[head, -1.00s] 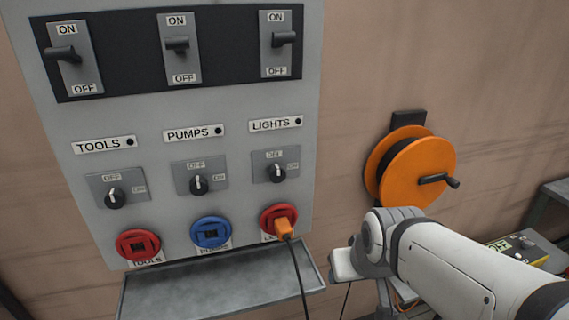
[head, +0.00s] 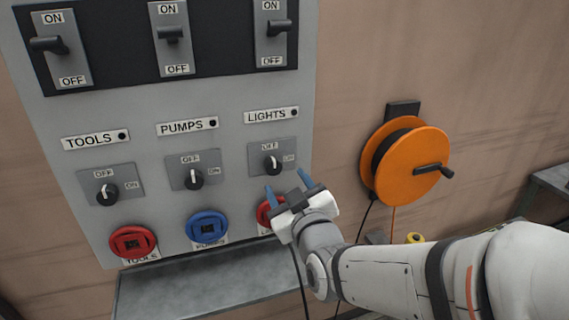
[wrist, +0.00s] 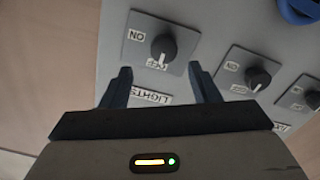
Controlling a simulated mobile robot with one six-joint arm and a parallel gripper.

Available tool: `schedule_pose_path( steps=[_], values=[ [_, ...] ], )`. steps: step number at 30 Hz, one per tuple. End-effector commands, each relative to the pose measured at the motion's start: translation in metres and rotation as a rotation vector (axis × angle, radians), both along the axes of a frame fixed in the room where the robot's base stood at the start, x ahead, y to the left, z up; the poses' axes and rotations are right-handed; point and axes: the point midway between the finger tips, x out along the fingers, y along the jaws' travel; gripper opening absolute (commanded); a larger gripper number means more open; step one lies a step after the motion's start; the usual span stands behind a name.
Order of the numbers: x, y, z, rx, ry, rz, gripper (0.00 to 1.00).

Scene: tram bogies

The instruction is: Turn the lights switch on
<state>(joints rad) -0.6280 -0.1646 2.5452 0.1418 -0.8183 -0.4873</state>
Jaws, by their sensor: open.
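The lights switch (head: 272,163) is a black rotary knob on a grey plate under the LIGHTS label (head: 271,115). Its white mark points to OFF, with ON to the right. In the wrist view the knob (wrist: 164,47) shows upside down, its mark toward OFF. My gripper (head: 286,181) is open and empty, just below and in front of the knob. In the wrist view the gripper (wrist: 160,68) has its blue fingers spread to either side of the knob's line, apparently short of it. The red lights socket (head: 265,212) is mostly hidden behind my gripper.
The tools knob (head: 106,193) and pumps knob (head: 193,178) sit to the left. Lever switches (head: 170,34) line the top. A grey shelf (head: 200,280) juts out below the sockets. An orange cable reel (head: 412,165) hangs on the wall at right.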

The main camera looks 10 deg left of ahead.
Motion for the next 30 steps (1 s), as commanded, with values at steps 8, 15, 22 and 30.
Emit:
schedule_pose_path(
  steps=[8, 15, 22, 30],
  values=[
    [0.028, 0.026, 0.0, -0.003, 0.005, 0.016, 0.55],
    [0.05, 0.04, 0.0, -0.001, 0.004, 0.018, 0.55],
    [0.056, 0.044, 0.0, -0.001, 0.003, 0.018, 0.55],
    [0.056, 0.044, -0.001, -0.001, 0.004, 0.019, 0.48]
  ],
)
